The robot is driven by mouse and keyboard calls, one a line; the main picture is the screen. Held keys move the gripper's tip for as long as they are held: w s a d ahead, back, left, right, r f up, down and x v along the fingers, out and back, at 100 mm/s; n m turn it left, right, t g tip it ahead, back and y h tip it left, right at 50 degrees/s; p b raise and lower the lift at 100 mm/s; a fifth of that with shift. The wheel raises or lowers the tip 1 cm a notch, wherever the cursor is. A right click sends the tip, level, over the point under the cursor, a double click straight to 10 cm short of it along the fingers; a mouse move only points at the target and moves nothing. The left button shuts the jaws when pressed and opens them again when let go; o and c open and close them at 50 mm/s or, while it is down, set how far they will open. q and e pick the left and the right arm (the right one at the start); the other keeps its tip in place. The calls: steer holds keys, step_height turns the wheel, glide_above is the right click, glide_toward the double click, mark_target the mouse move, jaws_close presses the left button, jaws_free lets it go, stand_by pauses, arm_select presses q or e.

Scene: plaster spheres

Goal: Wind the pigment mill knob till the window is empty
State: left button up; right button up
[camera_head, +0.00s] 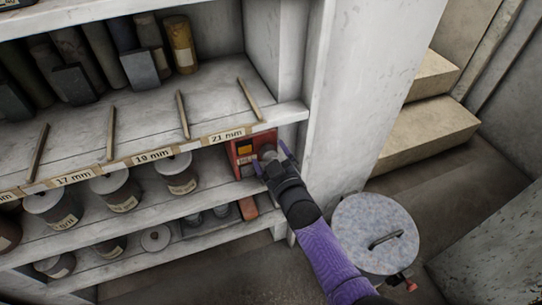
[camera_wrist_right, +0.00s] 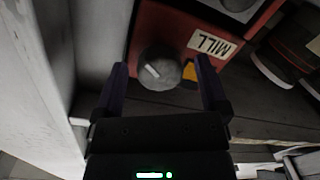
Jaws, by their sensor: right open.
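The pigment mill is a red box (camera_head: 236,147) on the shelf under the "21 mm" label, with a "MILL" label (camera_wrist_right: 212,43) in the right wrist view. Its round grey knob (camera_wrist_right: 158,70) carries a white pointer mark. In the head view the gripper (camera_head: 270,163) covers part of the mill's front. My left gripper is out of view.
Lidded jars (camera_head: 118,190) stand left of the mill. A white post (camera_head: 350,100) rises just right of it. A round lidded bin (camera_head: 372,225) stands on the floor at right, near pale steps (camera_head: 425,125).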

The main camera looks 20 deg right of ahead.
steer(key=s+p, duration=0.4)
steer(key=s, duration=0.6)
steer(key=shift+d+r+p, duration=0.15)
steer(key=shift+d+p, duration=0.1)
steer(key=shift+p, duration=0.15)
